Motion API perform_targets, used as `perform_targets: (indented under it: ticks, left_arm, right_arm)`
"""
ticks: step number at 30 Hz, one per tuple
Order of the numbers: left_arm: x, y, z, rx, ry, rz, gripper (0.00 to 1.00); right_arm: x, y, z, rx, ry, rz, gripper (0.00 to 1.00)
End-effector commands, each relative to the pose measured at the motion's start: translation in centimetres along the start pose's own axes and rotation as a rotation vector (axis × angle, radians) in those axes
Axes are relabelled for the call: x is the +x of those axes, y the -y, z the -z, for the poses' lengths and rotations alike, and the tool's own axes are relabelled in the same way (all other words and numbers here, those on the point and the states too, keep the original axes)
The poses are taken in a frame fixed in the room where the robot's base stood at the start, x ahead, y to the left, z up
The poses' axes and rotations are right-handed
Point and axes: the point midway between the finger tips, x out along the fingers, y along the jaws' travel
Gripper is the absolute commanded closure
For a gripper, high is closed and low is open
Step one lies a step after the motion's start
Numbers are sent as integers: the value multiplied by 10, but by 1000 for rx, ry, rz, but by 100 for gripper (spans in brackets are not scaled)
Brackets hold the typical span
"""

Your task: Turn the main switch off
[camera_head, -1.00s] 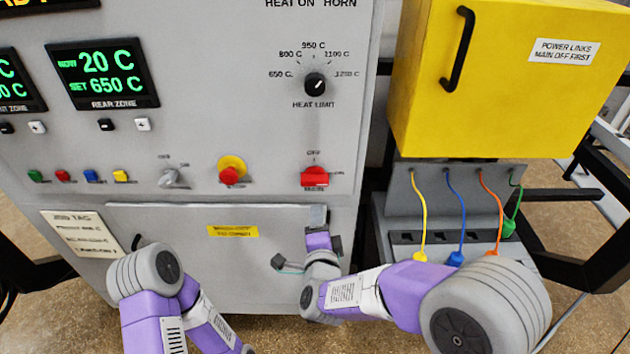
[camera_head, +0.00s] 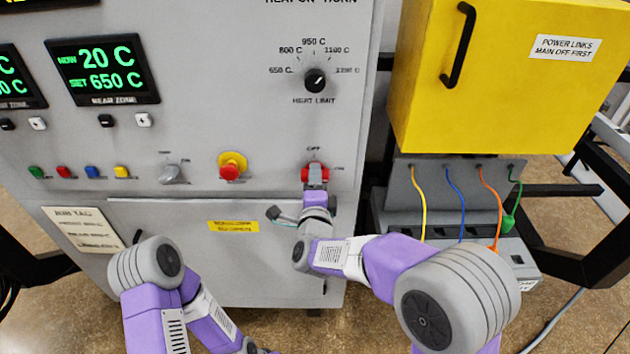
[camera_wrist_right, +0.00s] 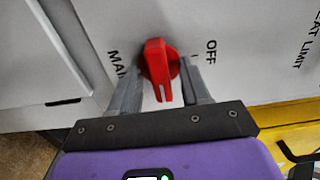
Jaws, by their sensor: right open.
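The main switch (camera_head: 318,173) is a red rotary handle low on the right of the grey furnace panel, with OFF printed above it. My left gripper is out of view.
A yellow-and-red button (camera_head: 231,166) and a grey selector (camera_head: 173,173) sit left of the switch. The heat limit knob (camera_head: 315,80) is above. A yellow box (camera_head: 500,100) stands at right, above several coloured cables. A lower grey door (camera_head: 170,225) lies below.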

Motion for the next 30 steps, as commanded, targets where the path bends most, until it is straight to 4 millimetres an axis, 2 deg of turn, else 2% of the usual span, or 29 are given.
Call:
perform_targets:
  ticks: [2, 9, 12, 23, 30]
  left_arm:
    - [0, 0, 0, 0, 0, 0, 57]
    - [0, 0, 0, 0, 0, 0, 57]
    - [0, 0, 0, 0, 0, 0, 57]
    - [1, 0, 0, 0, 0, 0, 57]
    - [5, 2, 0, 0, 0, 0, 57]
  right_arm:
    - [0, 0, 0, 0, 0, 0, 53]
    - [0, 0, 0, -1, 0, 0, 88]
    - [0, 0, 0, -1, 0, 0, 100]
    - [0, 0, 0, -35, 0, 1, 100]
    - [0, 0, 0, -168, 0, 3, 100]
